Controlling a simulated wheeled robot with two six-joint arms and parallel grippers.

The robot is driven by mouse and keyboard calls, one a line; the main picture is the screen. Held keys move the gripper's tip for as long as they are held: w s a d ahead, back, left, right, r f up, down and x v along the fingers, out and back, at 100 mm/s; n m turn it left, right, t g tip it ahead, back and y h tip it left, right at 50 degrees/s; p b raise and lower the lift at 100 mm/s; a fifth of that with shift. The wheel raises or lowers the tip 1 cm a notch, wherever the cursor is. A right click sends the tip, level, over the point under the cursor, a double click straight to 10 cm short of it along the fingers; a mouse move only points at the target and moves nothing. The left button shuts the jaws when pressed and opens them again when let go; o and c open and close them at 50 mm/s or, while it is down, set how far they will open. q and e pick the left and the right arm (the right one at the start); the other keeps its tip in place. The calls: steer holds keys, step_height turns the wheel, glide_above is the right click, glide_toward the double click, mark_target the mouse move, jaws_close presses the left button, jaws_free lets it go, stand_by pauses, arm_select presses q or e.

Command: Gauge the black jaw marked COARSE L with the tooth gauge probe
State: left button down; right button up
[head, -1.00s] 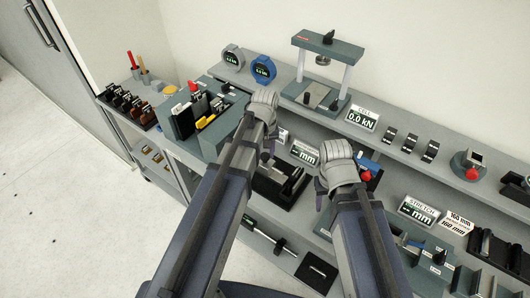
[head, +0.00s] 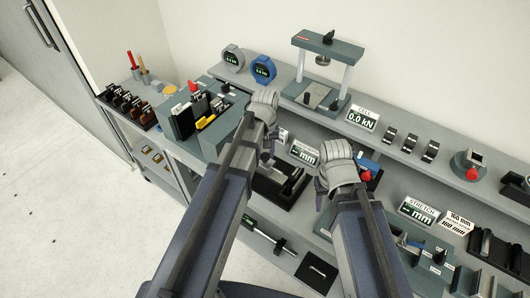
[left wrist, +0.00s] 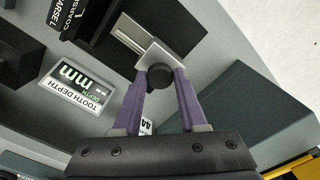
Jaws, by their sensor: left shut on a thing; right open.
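The black jaw marked COARSE L (left wrist: 80,22) is at the upper left of the left wrist view, partly cut off by the frame edge. My left gripper (left wrist: 160,82) has its purple fingers shut on the tooth gauge probe (left wrist: 175,50), a grey block with a round black knob. The probe is beside the jaw, close to a pale metal rail; I cannot tell whether it touches the jaw. In the head view my left gripper (head: 267,158) is mostly hidden by its arm, above a black fixture (head: 290,200). My right gripper (head: 320,192) is open, mostly hidden by its wrist.
A TOOTH DEPTH display (left wrist: 76,90) stands beside the black fixture; its reading is unclear. A green-grey tool block (head: 205,140) is to the left. A press frame (head: 325,70) and a CELL display (head: 362,117) stand on the back shelf. A STRETCH display (head: 418,211) is to the right.

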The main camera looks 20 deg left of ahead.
mark_target(274, 168)
arm_select(q)
steer(key=shift+d, duration=0.1)
steer(key=d, duration=0.1)
steer(key=s+d, duration=0.1)
steer(key=d, duration=0.1)
steer(key=shift+s+d, duration=0.15)
steer(key=shift+d, duration=0.05)
steer(key=shift+c, duration=2.3)
jaws_free()
steer(key=shift+r, duration=0.15)
step_height(274, 168, up, 8)
steer(key=p, duration=0.7)
steer(key=shift+f+p, duration=0.25)
steer(key=shift+p, duration=0.15)
